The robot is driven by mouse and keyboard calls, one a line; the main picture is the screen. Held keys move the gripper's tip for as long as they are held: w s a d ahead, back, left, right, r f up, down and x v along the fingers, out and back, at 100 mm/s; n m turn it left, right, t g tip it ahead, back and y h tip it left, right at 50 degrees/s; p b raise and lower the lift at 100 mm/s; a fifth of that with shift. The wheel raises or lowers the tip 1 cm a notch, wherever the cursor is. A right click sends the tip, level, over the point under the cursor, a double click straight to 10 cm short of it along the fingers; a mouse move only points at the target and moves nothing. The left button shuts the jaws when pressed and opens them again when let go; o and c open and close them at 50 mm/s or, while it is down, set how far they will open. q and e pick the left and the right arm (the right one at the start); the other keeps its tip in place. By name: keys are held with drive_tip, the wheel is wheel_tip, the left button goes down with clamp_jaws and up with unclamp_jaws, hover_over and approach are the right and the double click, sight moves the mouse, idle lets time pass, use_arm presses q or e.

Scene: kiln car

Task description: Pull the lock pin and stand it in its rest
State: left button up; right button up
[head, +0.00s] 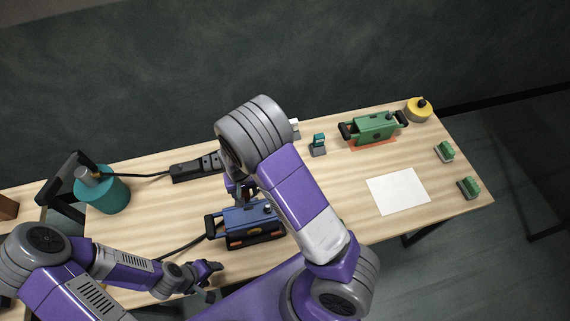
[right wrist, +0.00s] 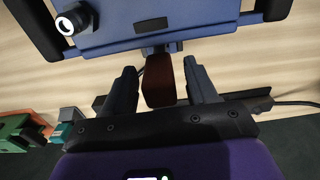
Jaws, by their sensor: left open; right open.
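A blue housing (head: 248,217) with black end handles sits on the near middle of the table; it also fills the top of the right wrist view (right wrist: 185,35). A dark red block (right wrist: 160,82) shows at its edge, between my right fingers; I cannot tell for sure that it is the lock pin's grip. My right gripper (right wrist: 163,76) is open around it, with a gap on each side. In the head view my right arm hides most of that spot. My left gripper (head: 212,281) is open and empty near the front edge, left of the housing. I cannot identify the pin's rest.
A green housing (head: 374,128) sits on an orange mat, with a small teal block (head: 318,145) to its left. White paper (head: 398,191), a yellow round object (head: 419,110) and green blocks (head: 468,188) lie right. A teal canister (head: 102,194) and black strip (head: 195,169) stand left.

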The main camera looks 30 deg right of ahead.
idle(0.7)
clamp_jaws()
use_arm(q)
drive_tip(key=shift+r, duration=0.1)
idle(0.4)
drive_tip(key=shift+r+p, duration=0.25)
drive_tip(key=shift+p, duration=0.1)
use_arm(e)
drive_tip(key=shift+r, duration=0.35)
use_arm(q)
drive_tip(key=shift+r+p, duration=1.85)
drive_tip(key=shift+r, duration=0.05)
use_arm(e)
drive_tip(key=shift+r, duration=2.25)
